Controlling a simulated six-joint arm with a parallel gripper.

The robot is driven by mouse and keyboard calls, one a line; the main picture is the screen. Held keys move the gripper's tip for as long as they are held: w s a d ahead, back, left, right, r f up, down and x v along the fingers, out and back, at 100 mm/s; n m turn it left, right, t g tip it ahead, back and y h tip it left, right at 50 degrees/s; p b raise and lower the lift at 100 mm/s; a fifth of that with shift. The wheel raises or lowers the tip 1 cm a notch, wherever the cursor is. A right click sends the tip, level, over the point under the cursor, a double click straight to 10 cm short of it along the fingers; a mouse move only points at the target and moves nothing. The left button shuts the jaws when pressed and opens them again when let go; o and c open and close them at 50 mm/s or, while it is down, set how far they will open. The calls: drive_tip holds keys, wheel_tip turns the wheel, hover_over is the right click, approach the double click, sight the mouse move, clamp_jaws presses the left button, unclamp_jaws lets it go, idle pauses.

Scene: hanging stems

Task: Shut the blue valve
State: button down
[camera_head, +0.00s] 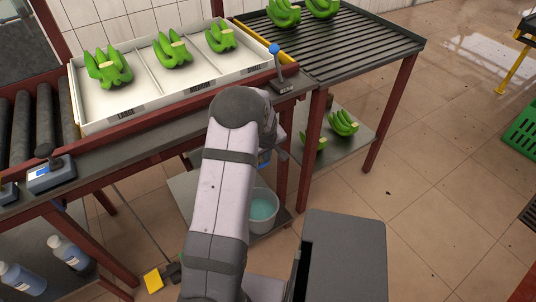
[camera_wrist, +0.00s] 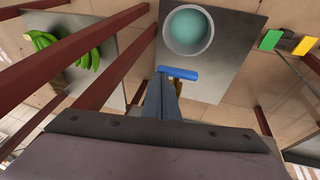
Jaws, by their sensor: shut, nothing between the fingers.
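The blue valve's lever handle (camera_wrist: 178,73) shows in the wrist view as a short blue bar, lying nearly crosswise just beyond my fingertips. A bit of brass-coloured body shows below it, mostly hidden by my fingers. My gripper (camera_wrist: 161,82) is shut and empty, with its tips close to the handle's left end. I cannot tell whether they touch. In the head view a small blue patch (camera_head: 264,159), probably the handle, shows beside my arm above the bucket. My fingers are hidden there by my arm.
A grey bucket (camera_head: 263,211) of bluish water stands on the low shelf and shows in the wrist view (camera_wrist: 189,29). Dark red bench legs (camera_head: 391,113) stand around. A white tray (camera_head: 145,111) of green bananas and a blue-knobbed lever (camera_head: 277,65) are on the bench above.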

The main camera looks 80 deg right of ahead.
drive_tip(key=s+r+p, duration=0.4)
drive_tip(key=r+p, duration=0.1)
drive_tip(key=r, duration=0.4)
drive_tip(key=s+r+p, duration=0.5)
drive_tip(key=r, duration=0.4)
drive_tip(key=shift+d, duration=0.25)
drive_tip(key=shift+w, duration=0.1)
